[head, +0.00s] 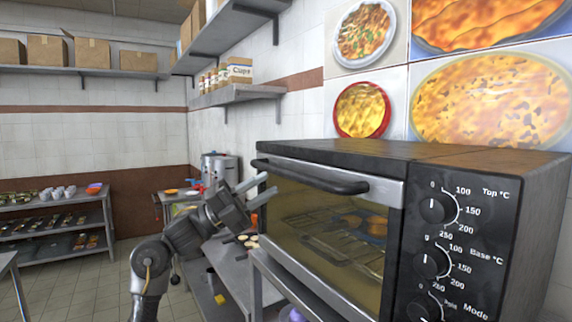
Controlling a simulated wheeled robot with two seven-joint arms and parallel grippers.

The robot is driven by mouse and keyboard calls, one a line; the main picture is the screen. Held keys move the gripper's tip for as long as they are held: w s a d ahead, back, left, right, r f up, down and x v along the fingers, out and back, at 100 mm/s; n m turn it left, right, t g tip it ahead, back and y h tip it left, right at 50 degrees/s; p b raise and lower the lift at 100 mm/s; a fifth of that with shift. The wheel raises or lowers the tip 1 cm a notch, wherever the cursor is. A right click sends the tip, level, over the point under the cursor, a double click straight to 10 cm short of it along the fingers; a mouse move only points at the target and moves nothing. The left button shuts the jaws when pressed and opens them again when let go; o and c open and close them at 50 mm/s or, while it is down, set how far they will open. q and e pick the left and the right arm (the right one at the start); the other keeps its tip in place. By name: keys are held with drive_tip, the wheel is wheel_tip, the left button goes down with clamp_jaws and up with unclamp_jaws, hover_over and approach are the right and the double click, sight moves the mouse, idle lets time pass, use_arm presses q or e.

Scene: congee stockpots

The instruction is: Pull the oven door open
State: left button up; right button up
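The oven (481,168) is a black and steel countertop unit filling the right of the head view. Its glass door (290,238) appears closed, with racks and some food visible through the glass. The black bar handle (312,177) runs along the door's top edge. My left gripper (268,188) is just left of the door, a little below the handle's left end. Its two fingers are apart, pointing right toward the door, with nothing seen between them. I cannot tell whether a finger touches the door. My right gripper is out of view.
Knobs (438,208) line the oven's right panel. A steel stand (257,283) is under the oven. A counter with a steel pot (219,170) stands behind my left arm. Wall shelves (238,96) hang above. Open floor (95,285) lies at the left.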

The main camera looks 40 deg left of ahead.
sight(280, 174)
use_arm(q)
drive_tip(key=p+x, duration=0.2)
drive_tip(key=x, duration=0.3)
drive_tip(key=shift+d+r+p, duration=0.1)
drive_tip(key=shift+r+p, duration=0.2)
drive_tip(key=shift+w+d, duration=0.3)
drive_tip(key=shift+w, duration=0.1)
clamp_jaws()
